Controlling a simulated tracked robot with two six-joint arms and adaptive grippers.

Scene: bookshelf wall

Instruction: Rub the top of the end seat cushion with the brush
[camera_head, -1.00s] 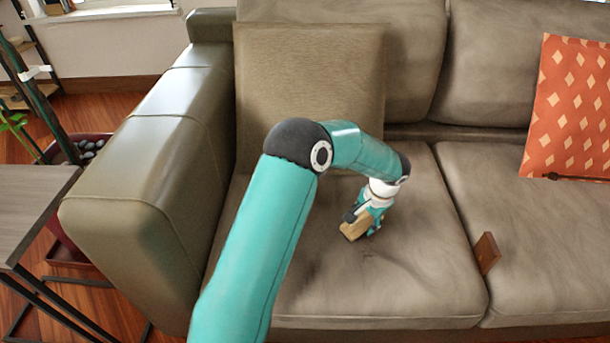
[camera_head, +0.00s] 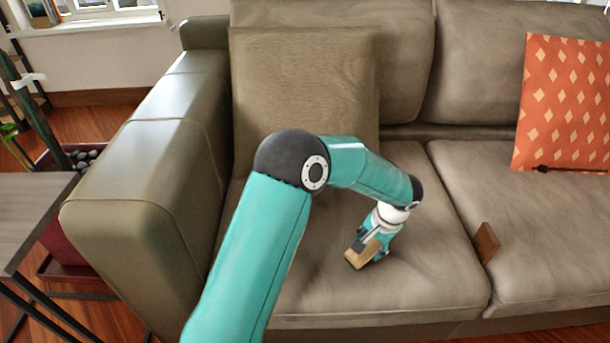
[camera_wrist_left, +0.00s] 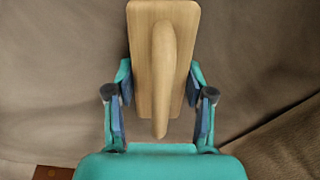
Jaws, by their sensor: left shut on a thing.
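The end seat cushion (camera_head: 330,296) is the brown one next to the sofa's left armrest. My left gripper (camera_head: 369,252) is over its middle, shut on the brush (camera_head: 359,256), a light wooden block low at the cushion's top. I cannot tell whether its underside touches the fabric. In the left wrist view the wooden back and raised handle of the brush (camera_wrist_left: 163,60) sit between the two fingers of my left gripper (camera_wrist_left: 162,105). Its underside is hidden. A faint dark mark lies on the cushion to the left of the brush. My right gripper is not in view.
A square brown back cushion (camera_head: 305,95) leans behind the seat. The armrest (camera_head: 140,200) rises at left. A small brown block (camera_head: 487,243) stands by the seam between the seats. An orange patterned pillow (camera_head: 565,105) and a thin dark item (camera_head: 580,169) are at right.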

